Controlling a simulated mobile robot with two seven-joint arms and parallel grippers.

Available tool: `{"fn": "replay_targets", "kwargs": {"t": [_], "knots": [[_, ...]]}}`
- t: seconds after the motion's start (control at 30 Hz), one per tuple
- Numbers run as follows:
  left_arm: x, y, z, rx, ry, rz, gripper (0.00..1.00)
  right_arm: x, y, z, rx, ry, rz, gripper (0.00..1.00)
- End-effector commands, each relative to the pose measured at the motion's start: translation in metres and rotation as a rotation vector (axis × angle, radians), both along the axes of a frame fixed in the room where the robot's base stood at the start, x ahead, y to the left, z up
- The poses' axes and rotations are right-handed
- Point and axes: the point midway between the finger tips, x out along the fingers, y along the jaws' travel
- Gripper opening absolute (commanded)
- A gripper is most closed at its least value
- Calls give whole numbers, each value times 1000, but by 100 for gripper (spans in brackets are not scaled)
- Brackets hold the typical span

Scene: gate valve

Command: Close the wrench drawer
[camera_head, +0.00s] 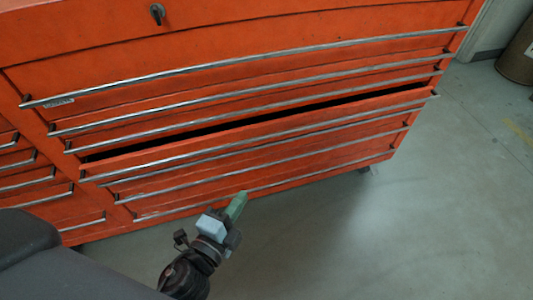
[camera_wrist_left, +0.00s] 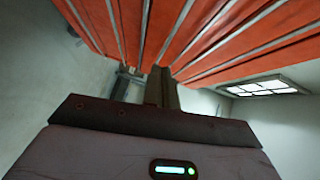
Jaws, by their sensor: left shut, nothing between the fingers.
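The orange tool chest stands across the top of the head view. One drawer (camera_head: 265,130) in its middle is pulled out a little, with a dark gap above its front and a long silver handle bar along it. The drawer's contents are hidden. My left gripper (camera_head: 240,202) is in front of the lower drawers, pointing toward the chest, with its greenish fingers shut and empty. In the left wrist view the fingers (camera_wrist_left: 162,85) are together below the orange drawer fronts (camera_wrist_left: 170,35). Whether the fingertips touch the chest I cannot tell. My right gripper is out of view.
Other drawers with silver handles (camera_head: 250,65) above and below look shut. A narrower drawer stack (camera_head: 25,170) is at the left. A brown barrel (camera_head: 517,58) stands at the far right. The grey floor (camera_head: 400,230) in front is clear.

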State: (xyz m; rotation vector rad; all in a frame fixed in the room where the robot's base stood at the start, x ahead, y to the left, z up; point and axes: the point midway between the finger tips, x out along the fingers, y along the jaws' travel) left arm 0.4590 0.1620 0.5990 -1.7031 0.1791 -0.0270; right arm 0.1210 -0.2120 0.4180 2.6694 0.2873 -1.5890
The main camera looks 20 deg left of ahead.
Motion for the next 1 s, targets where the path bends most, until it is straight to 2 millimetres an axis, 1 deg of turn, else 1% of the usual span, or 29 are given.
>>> {"fn": "replay_targets", "kwargs": {"t": [0.03,0.1,0.23,0.43,0.57,0.67,1.0], "knots": [[10,-3,0,46,-40,-12,0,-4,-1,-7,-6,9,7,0],[17,-6,7,96,-79,-20,0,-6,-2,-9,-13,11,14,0],[23,-8,13,131,-106,-26,0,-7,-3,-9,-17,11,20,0],[25,-8,14,131,-107,-26,0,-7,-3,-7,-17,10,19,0],[36,-10,15,131,-110,-27,0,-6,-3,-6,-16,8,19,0],[49,-12,15,131,-108,-26,0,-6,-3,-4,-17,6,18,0],[104,-20,14,130,-107,-25,0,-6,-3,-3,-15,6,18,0]]}}
